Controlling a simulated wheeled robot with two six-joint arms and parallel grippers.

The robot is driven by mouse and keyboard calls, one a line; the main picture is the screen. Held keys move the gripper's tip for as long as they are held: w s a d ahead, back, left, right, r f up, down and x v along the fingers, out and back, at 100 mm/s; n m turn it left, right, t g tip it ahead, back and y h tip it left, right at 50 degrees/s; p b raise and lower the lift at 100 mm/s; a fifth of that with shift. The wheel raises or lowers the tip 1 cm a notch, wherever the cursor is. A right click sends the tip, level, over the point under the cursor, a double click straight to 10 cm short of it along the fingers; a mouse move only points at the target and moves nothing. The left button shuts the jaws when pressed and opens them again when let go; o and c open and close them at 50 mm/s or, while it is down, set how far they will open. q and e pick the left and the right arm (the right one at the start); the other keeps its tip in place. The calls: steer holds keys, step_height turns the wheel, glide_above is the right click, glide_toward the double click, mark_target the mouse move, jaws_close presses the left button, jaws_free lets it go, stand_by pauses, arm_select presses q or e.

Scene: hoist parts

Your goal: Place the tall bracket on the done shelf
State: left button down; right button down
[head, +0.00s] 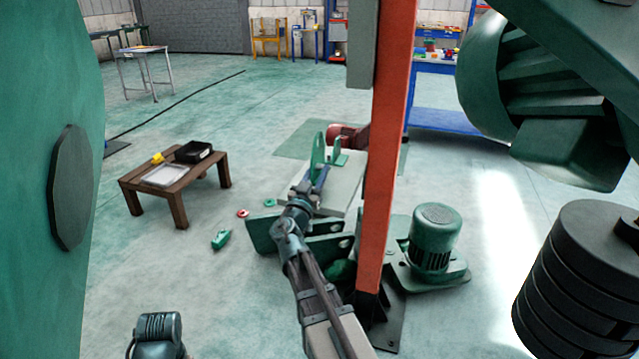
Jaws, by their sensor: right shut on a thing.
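A tall green bracket (317,150) with a rounded top stands upright at the centre of the head view. My right gripper (320,174) reaches up to it from below and is shut on its lower part, which the fingers partly hide. A shorter green bracket (340,157) is just right of it, above a pale grey block or surface (345,190). I cannot tell whether the tall bracket touches that surface. I cannot tell for certain which thing is the done shelf.
An orange post (391,150) stands close right of my right arm. Green hoist plates (265,233) and a green motor (434,238) lie around its foot. A low wooden table (186,202) with trays is at left; small parts lie on the floor. A blue bench (433,67) stands behind.

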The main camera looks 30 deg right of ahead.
steer(key=shift+w+d, duration=0.25)
steer(key=shift+d, duration=0.2)
steer(key=shift+f, duration=0.1)
step_height(320, 180, down, 3)
steer(key=b, duration=0.3)
steer(key=shift+f, duration=0.15)
steer(key=shift+b, duration=0.3)
steer(key=shift+f, duration=0.2)
steer(key=c, duration=0.6)
jaws_free()
steer(key=shift+o, duration=0.2)
steer(key=shift+r, duration=0.15)
